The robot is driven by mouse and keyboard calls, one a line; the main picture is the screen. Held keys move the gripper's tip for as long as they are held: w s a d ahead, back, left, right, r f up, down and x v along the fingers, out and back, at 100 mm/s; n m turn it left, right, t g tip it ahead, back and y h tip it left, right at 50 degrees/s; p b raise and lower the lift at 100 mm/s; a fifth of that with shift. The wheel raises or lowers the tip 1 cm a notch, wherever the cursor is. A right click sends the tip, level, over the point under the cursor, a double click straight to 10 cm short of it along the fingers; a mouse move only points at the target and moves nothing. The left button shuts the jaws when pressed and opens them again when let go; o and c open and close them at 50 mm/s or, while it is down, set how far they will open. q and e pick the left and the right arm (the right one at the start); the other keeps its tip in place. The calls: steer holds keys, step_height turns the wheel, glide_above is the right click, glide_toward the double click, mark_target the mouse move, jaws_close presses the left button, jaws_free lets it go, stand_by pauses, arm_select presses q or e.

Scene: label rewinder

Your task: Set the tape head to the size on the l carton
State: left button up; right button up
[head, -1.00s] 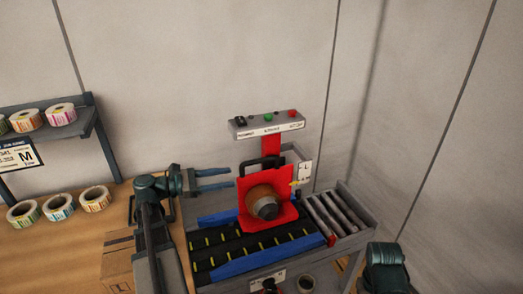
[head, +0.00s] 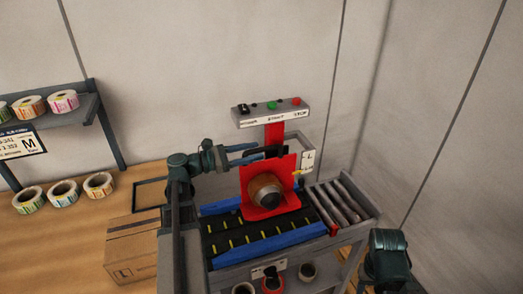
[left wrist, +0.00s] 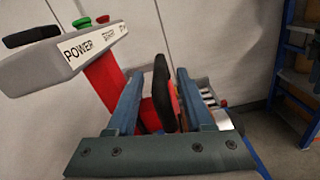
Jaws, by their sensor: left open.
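The red tape head (head: 286,172) carries a brown tape roll (head: 262,188) and stands over the black conveyor. Its black handle (left wrist: 162,90) shows between the fingers of my left gripper (left wrist: 160,100) in the left wrist view. In the head view my left gripper (head: 250,153) is open at the handle's left side, its fingertips close to it. I cannot tell if they touch. A size plate marked L (head: 308,160) stands right of the head, with a small yellow pointer near it. The carton marked L (head: 133,248) stands on the wooden table. My right gripper is out of view.
A grey control box (head: 272,112) with buttons overhangs the tape head, close above my left gripper. Grey rollers (head: 338,201) lie to the right of the belt. Label rolls (head: 62,193) sit on the table and shelf at left.

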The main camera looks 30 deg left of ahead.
mark_target(275, 147)
arm_select(q)
steer(key=shift+x, duration=1.6)
jaws_close()
